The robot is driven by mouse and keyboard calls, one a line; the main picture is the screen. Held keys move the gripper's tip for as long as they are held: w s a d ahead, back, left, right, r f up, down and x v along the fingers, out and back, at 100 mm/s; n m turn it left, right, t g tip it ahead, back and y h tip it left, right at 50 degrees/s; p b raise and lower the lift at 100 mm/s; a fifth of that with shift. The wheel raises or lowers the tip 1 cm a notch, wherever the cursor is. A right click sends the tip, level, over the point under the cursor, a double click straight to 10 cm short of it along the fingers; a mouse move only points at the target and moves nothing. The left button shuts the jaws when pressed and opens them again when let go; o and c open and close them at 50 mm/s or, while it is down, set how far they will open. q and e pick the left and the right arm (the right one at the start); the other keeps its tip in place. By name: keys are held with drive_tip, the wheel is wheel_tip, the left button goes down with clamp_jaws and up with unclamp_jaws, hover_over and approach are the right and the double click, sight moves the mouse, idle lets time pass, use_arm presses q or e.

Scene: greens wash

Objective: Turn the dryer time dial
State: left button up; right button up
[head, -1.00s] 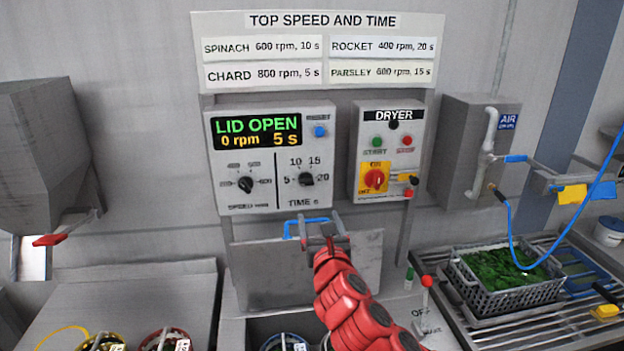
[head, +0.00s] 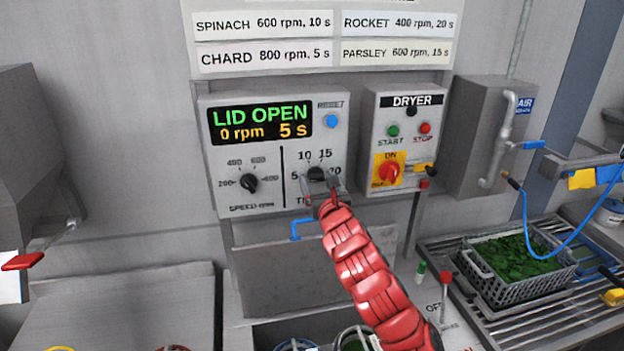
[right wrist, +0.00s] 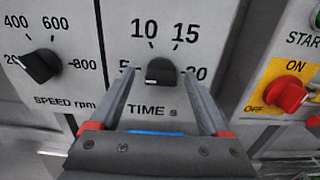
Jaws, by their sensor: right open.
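The time dial (head: 317,174) is a black knob on the grey control panel, with 5, 10, 15 and 20 marked around it. It also shows in the right wrist view (right wrist: 160,71). My right gripper (head: 320,186) is in front of it. In the right wrist view my right gripper (right wrist: 160,88) is open, with one finger to each side of the knob; contact cannot be told. The display (head: 262,124) reads LID OPEN, 0 rpm, 5 s. My left gripper is not in view.
The speed dial (head: 249,183) is left of the time dial. A dryer box (head: 398,140) with START and STOP buttons and a red switch (head: 390,173) is on the right. A blue handle (head: 297,229) sits below the panel. A crate of greens (head: 500,285) stands on the rack.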

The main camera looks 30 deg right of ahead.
drive_tip(key=shift+s+r, duration=0.1)
drive_tip(key=shift+s, duration=0.05)
drive_tip(key=shift+d, duration=0.1)
drive_tip(key=shift+c, duration=0.6)
clamp_jaws()
